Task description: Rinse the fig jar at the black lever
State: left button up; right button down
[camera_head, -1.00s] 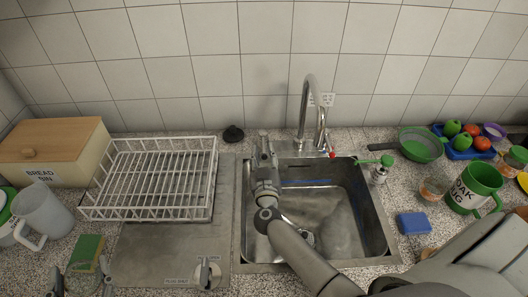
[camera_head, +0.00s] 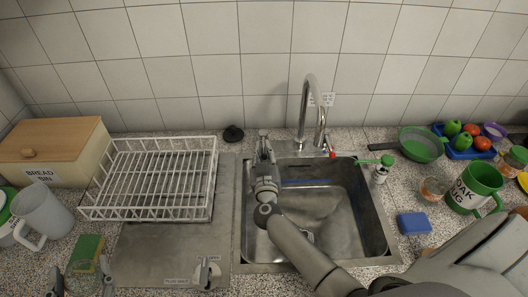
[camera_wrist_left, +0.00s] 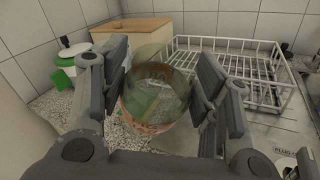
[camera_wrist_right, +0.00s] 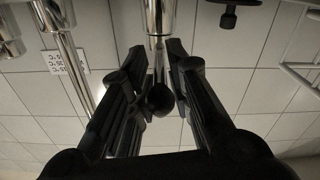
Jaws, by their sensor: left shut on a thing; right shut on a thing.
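A clear glass jar (camera_wrist_left: 155,100) with an orange-brown band near its base sits between the fingers of my left gripper (camera_wrist_left: 160,92), which is shut on it. No lettering is readable on it. In the head view my left gripper (camera_head: 82,286) is at the bottom left edge, by the draining board, well away from the sink. My right gripper (camera_head: 264,142) is at the back left of the sink, left of the tap (camera_head: 309,105). In the right wrist view its fingers close around a black round-ended lever (camera_wrist_right: 160,98). The fingers hide the lever in the head view.
The steel sink (camera_head: 385,225) is crossed by my right arm. A white dish rack (camera_head: 150,212) stands left of it.

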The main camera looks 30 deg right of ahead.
pick_arm(q)
jog(key=shift+r+p, duration=0.4)
jog(key=shift+r, duration=0.1)
pick_arm(e)
jog(key=shift+a+m+g+h, duration=0.3)
jog(key=shift+m+h, duration=0.1)
jog(key=shift+h, duration=0.2)
pick_arm(q)
jog(key=shift+r, duration=0.2)
jog(key=shift+p, duration=0.3)
jog(key=shift+d, duration=0.1)
pick_arm(e)
jog(key=shift+w+a+f+m+g+h, duration=0.25)
jog(key=shift+w+a+m+g+h, duration=0.2)
jog(key=shift+m+g+h, duration=0.45)
jog(key=c, duration=1.7)
grip_release()
jog(key=shift+s+t, duration=0.1)
jog(key=shift+t, duration=0.2)
jog(key=shift+o, duration=0.9)
jog(key=shift+a, duration=0.1)
pick_arm(q)
jog(key=shift+s+a, duration=0.1)
jog(key=shift+a, duration=0.1)
pick_arm(e)
jog(key=shift+r, duration=0.2)
pick_arm(q)
jog(key=shift+d, duration=0.1)
